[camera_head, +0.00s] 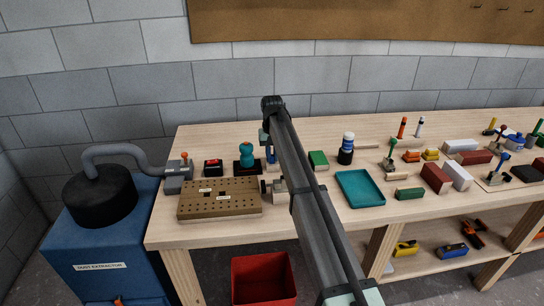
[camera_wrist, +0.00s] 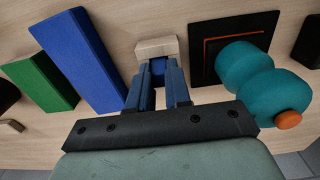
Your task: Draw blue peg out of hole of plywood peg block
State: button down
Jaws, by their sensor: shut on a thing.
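The blue peg (camera_wrist: 158,67) shows in the wrist view between the tips of my gripper (camera_wrist: 158,75). My gripper is shut on it, with one blue-grey finger on each side. The pale plywood peg block (camera_wrist: 156,46) lies just beyond the fingertips, right at the peg. Most of the peg is hidden by the fingers, and I cannot tell how much of it sits in the hole. In the head view my arm hides most of this spot.
A teal rounded object (camera_wrist: 250,72) with an orange tip stands close to the right of my fingers. A long blue block (camera_wrist: 80,60) and a green block (camera_wrist: 40,80) lie to the left. The head view shows a perforated board (camera_head: 220,212) and a teal tray (camera_head: 360,188).

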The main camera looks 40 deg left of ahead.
aim_at(272, 155)
jog(key=shift+r, duration=1.85)
jog(key=shift+r, duration=0.2)
jog(key=shift+r, duration=1.35)
